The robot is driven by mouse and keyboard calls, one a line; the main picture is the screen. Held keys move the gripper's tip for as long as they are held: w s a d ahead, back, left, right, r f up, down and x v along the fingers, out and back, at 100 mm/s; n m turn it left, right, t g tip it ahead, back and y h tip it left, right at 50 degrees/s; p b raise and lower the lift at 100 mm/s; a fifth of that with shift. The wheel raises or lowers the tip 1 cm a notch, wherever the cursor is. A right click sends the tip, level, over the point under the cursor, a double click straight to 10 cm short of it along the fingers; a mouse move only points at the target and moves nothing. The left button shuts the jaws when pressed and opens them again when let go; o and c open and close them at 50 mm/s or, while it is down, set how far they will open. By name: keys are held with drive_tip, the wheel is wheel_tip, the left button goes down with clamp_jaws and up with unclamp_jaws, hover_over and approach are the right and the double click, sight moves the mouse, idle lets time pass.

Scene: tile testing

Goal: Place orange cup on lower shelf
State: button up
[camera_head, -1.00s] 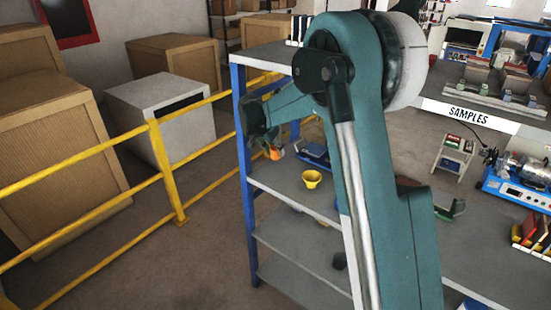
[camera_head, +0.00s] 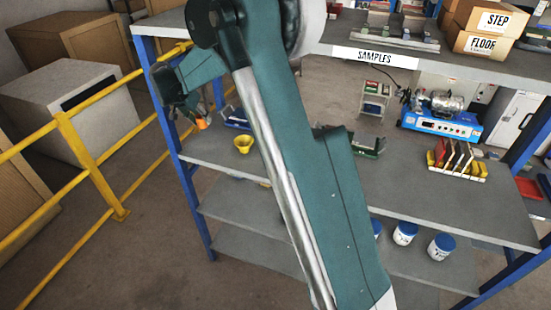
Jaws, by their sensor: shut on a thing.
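The orange cup (camera_head: 201,124) is small in view, at the tip of my gripper (camera_head: 196,120) at the upper left. My gripper is shut on it. The fingers are dark and small, so the exact grip is hard to see. The cup appears over the left end of the rack's middle shelf (camera_head: 205,150); whether it touches the shelf cannot be told. The lower shelf (camera_head: 235,208) is grey and bare at its left part. My arm hides much of its middle.
A yellow cup (camera_head: 244,143) stands on the middle shelf, right of the gripper. A blue upright (camera_head: 195,215) bounds the rack's left end. Several white-blue jars (camera_head: 405,233) stand lower right. A blue machine (camera_head: 440,122) stands behind. A yellow railing (camera_head: 90,165) runs at left.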

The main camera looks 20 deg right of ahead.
drive_tip(key=shift+r, duration=0.1)
wheel_tip(320, 180, up, 5)
drive_tip(key=shift+f, duration=0.2)
drive_tip(key=s+a+m+b, duration=0.1)
drive_tip(key=s+a+b, duration=0.2)
drive_tip(key=b, duration=0.2)
drive_tip(key=s+a+m+g+b, duration=0.1)
drive_tip(key=s+a+b, duration=0.2)
drive_tip(key=b, duration=0.2)
drive_tip(key=s+a+m+h+b, duration=0.1)
drive_tip(key=s+a+b, duration=0.2)
drive_tip(key=a+b, duration=0.1)
drive_tip(key=shift+s+f+m+g+b, duration=0.25)
drive_tip(key=shift+s+m+g+b, duration=0.1)
drive_tip(key=shift+b, duration=0.3)
drive_tip(key=shift+m, duration=0.35)
drive_tip(key=s+f+b, duration=0.1)
drive_tip(key=f, duration=1.6)
drive_tip(key=s+a+f+b, duration=0.1)
drive_tip(key=f, duration=1.5)
drive_tip(key=s+f+b, duration=0.1)
drive_tip(key=f, duration=1.6)
drive_tip(key=shift+a+f, duration=0.3)
drive_tip(key=shift+a, duration=0.05)
drive_tip(key=shift+w+d, duration=0.1)
